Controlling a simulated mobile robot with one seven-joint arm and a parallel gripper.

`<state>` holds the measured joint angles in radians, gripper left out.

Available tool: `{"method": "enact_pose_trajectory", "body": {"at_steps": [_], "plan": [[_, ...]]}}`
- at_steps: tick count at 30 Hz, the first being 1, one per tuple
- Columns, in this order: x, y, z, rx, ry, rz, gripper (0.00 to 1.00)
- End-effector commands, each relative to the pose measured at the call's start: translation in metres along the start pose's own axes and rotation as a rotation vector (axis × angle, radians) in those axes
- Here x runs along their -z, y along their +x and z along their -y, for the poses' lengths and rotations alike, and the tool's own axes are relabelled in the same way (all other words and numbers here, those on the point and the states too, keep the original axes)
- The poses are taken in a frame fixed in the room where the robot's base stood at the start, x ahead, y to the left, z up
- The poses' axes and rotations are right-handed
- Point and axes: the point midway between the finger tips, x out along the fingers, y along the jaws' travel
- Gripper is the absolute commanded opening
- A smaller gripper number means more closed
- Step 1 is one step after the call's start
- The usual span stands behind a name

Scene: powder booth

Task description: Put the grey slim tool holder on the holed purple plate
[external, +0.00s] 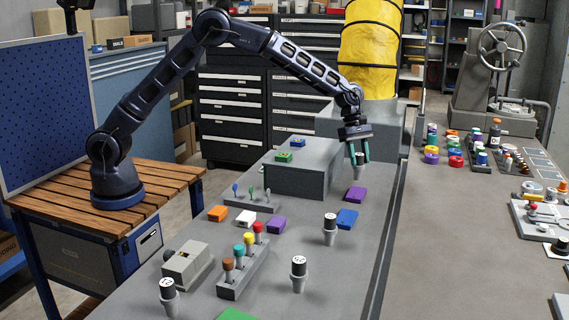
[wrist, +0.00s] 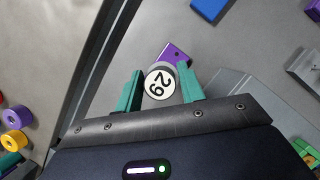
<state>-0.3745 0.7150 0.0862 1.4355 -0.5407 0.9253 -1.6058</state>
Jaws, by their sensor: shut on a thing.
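My gripper (external: 359,154) is shut on a grey slim tool holder (external: 359,172) with a black top, held upright. In the wrist view my gripper (wrist: 160,82) has its green fingers on both sides of the holder's round white label (wrist: 159,85). A purple plate (external: 356,195) lies on the grey bench just below the held holder in the external view. In the wrist view this purple plate (wrist: 176,54) shows a small dark hole and is partly hidden behind the holder. The holder looks apart from the plate, but the exact height is hard to tell.
A grey raised block (external: 300,182) stands left of the holder. A blue plate (external: 346,219) lies nearby, and another purple piece (external: 276,224) lies further left. Similar black-topped holders stand in front, one (external: 330,230) close by. A dark rail edge (external: 385,235) runs along the right.

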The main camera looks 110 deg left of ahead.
Motion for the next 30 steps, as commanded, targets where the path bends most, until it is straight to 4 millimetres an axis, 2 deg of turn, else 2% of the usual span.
{"method": "enact_pose_trajectory", "body": {"at_steps": [7, 15, 27, 28, 30], "plan": [[0.006, 0.014, 0.000, 0.000, 0.000, 0.000, 0.04], [0.018, 0.043, 0.000, 0.000, -0.001, 0.000, 0.04], [0.019, 0.047, 0.000, -0.001, 0.000, 0.001, 0.04], [0.019, 0.047, 0.000, -0.001, 0.000, 0.000, 0.45], [0.019, 0.047, 0.000, -0.001, 0.000, 0.000, 0.58]]}}
